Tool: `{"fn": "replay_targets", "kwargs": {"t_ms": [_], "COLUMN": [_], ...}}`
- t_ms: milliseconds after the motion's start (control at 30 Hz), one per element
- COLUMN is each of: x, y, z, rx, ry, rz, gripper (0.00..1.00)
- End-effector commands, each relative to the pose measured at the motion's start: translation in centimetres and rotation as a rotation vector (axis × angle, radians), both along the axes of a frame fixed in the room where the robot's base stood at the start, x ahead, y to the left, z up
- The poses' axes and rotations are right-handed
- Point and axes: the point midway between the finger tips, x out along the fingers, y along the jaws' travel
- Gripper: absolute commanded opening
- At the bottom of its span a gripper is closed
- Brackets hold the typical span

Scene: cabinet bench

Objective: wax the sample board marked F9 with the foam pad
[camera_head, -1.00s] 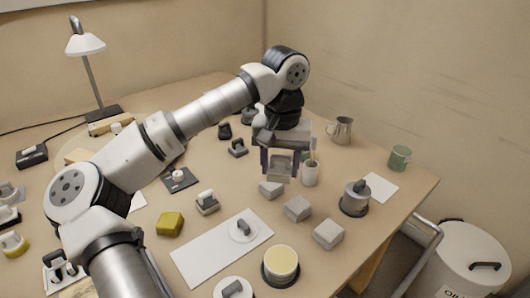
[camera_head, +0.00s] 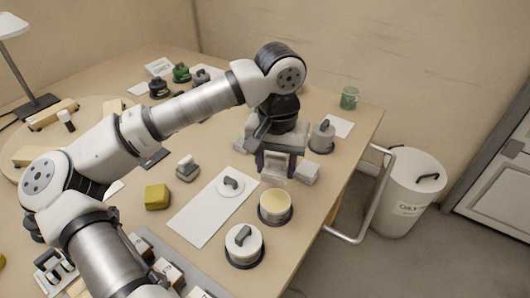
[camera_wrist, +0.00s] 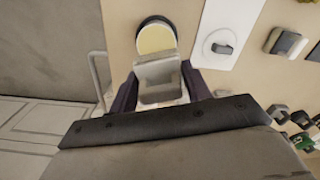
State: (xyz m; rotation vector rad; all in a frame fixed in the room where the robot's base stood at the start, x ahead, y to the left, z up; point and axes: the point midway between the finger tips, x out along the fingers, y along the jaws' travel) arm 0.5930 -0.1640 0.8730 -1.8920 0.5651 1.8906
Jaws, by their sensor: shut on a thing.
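My gripper (camera_head: 274,166) is shut on a pale grey block-like pad (camera_wrist: 160,80), probably the foam pad. The pad hangs below the fingers (camera_head: 274,178), just behind an open round tin of pale yellow wax (camera_head: 275,203) in the head view. The tin also shows in the wrist view (camera_wrist: 156,38), past the pad's edge. I cannot tell how high the pad is above the table. Several small boards (camera_head: 168,271) lie at the near edge of the head view, partly behind my arm. I cannot read F9 on any of them.
A white round lid (camera_head: 231,187) with a grey knob lies on a white sheet (camera_head: 203,222). A closed round tin (camera_head: 243,245) stands near the front edge. Grey blocks (camera_head: 307,173) stand beside my gripper. A yellow block (camera_head: 157,197) is left of the sheet. A bin (camera_head: 405,190) stands off the table.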

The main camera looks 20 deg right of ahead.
Motion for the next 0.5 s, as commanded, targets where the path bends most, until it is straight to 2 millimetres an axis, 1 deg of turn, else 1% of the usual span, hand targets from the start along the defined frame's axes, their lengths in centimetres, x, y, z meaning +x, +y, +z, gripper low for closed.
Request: {"fn": "replay_targets", "kwargs": {"t_ms": [100,267,367,500], "x": [-0.5,-0.7,-0.7,-0.7], "y": [-0.3,-0.4,-0.4,-0.3], "z": [-0.2,-0.5,-1.0,-2.1], "rx": [-0.001,-0.001,-0.001,0.0], "ry": [0.001,0.001,0.001,0.001], "rz": [-0.016,-0.022,-0.021,-0.021], "gripper": [0.3,0.3,0.3,0.3]}}
